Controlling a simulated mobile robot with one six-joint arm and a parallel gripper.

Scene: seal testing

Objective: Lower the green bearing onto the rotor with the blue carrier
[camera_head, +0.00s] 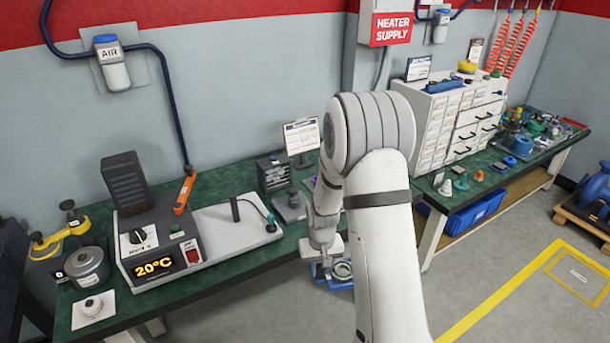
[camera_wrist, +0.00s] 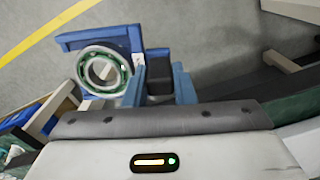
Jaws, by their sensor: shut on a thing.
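The blue carrier (camera_wrist: 98,38) is a frame with the green bearing (camera_wrist: 104,71), a metal ring with green between its races, sitting in it. My gripper (camera_wrist: 158,82) is shut on the carrier's block-like end, with the bearing off to the left in the wrist view. In the head view, the carrier (camera_head: 322,274) and bearing (camera_head: 342,270) hang below my gripper (camera_head: 325,250), just off the front edge of the bench, over the floor; my arm hides part of them. I cannot pick out the rotor in either view.
The green bench (camera_head: 235,268) carries a heater unit (camera_head: 158,262) reading 20°C and a grey pot (camera_head: 88,267). A second bench with a white drawer cabinet (camera_head: 455,125) stands at right. A blue machine (camera_head: 597,185) sits on a wooden base at far right. Floor between is open.

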